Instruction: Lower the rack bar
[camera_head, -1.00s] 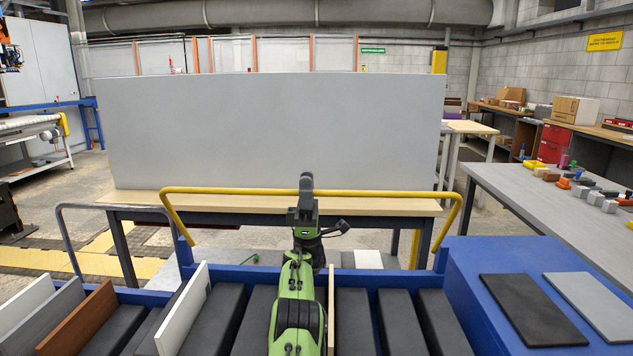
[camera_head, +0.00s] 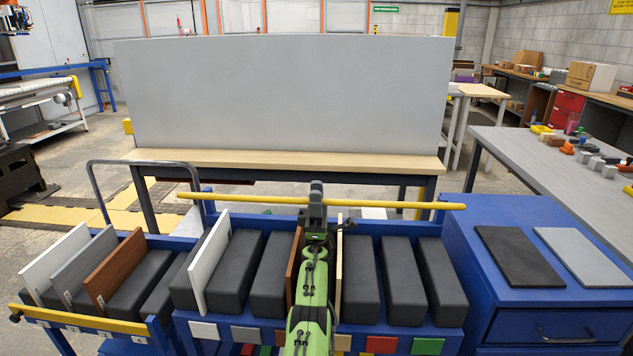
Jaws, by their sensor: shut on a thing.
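The rack bar (camera_head: 385,204) is a long yellow bar running nearly level across the back of the blue rack (camera_head: 385,229). My gripper (camera_head: 316,196) is shut on the bar near its middle, with my green arm reaching up from below. The bar's left end is near the upright at the rack's back left, and its right end is by the blue cabinet. The jaws hide a short piece of the bar. The rack holds dark padded blocks with a white board (camera_head: 211,263), a brown board (camera_head: 295,262) and a pale board (camera_head: 339,262) standing between them.
A second yellow bar (camera_head: 80,319) lies across the front of a left cart holding several boards. A large grey panel (camera_head: 285,92) stands on a table behind the rack. At right, the blue cabinet (camera_head: 548,213) carries a dark board (camera_head: 518,254) and a grey board (camera_head: 583,256).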

